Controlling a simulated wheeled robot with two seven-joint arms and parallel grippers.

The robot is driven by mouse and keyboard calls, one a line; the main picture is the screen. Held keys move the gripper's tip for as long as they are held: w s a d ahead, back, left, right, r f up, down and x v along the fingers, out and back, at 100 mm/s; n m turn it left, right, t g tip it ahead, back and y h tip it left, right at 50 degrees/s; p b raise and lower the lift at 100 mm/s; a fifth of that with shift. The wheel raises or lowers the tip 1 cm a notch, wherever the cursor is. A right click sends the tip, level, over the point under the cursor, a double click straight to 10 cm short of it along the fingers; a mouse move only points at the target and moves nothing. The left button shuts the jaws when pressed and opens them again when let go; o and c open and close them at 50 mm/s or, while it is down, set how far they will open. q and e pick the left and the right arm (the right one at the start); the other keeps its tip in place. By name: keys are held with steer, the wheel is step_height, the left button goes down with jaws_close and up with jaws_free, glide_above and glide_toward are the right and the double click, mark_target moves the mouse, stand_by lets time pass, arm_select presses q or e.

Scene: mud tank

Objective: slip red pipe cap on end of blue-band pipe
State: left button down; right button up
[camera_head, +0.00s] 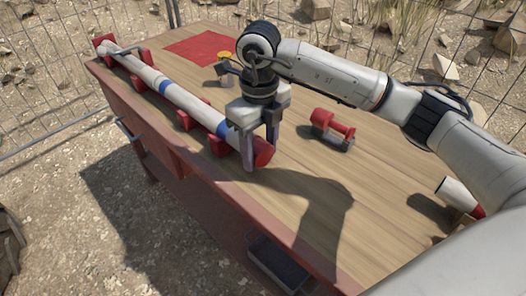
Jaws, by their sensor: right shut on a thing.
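The long white pipe with blue bands (185,101) lies in red cradles along the left side of the wooden table. Its near end points toward my right gripper (260,158). The gripper reaches down from above with its fingers on either side of the red pipe cap (264,154), and it is shut on the cap. The cap is at the near end of the pipe, in line with it. A finger hides the joint, so I cannot tell how far the cap sits over the pipe. My left gripper is out of view.
A red object on a grey base (333,128) stands right of the gripper. A white and red piece (458,196) is at the right. A red mat (203,46) and a small yellow-topped item (224,57) are at the back. The table's middle front is clear.

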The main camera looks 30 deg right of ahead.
steer(key=shift+w+a, duration=0.2)
steer(key=shift+w, duration=0.3)
steer(key=shift+w+a, duration=0.15)
steer(key=shift+w, duration=0.35)
steer(key=shift+w, duration=0.1)
steer(key=o, duration=0.9)
